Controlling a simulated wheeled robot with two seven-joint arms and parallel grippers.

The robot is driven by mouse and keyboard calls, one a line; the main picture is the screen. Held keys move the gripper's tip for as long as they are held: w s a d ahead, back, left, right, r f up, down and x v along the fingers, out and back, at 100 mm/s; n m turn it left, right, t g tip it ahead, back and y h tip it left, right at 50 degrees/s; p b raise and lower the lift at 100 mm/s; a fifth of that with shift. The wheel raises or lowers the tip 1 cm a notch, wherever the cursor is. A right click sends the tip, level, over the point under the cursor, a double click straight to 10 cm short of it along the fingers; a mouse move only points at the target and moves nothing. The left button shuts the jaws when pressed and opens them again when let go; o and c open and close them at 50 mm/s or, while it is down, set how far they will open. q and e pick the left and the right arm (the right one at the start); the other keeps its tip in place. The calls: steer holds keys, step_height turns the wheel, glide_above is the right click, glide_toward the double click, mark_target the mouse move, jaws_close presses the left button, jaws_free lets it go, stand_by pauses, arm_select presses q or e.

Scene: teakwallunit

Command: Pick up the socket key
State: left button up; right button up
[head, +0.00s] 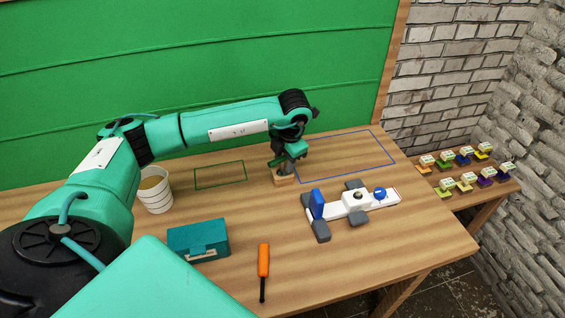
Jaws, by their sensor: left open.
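My left gripper (282,163) points down at a small wooden block (284,180) near the middle of the table. It is open, with its fingertips at or just above the block. Whether it touches anything is too small to tell. The gripper and wrist hide the top of the block, so I cannot see whether a socket key stands there. An orange-handled tool (263,262) with a dark shaft lies at the front of the table, well apart from the gripper. I cannot tell whether it is the socket key. My right gripper is out of view.
A white fixture (348,204) with a blue upright plate and grey feet stands right of the block. A teal box (198,240) and a white striped cup (155,195) are to the left. Green and blue outlines mark bare tabletop. A side shelf (490,197) holds several small coloured items.

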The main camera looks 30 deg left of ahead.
arm_select(q)
steer(key=shift+c, duration=0.4)
jaws_close()
steer(key=shift+r, duration=0.1)
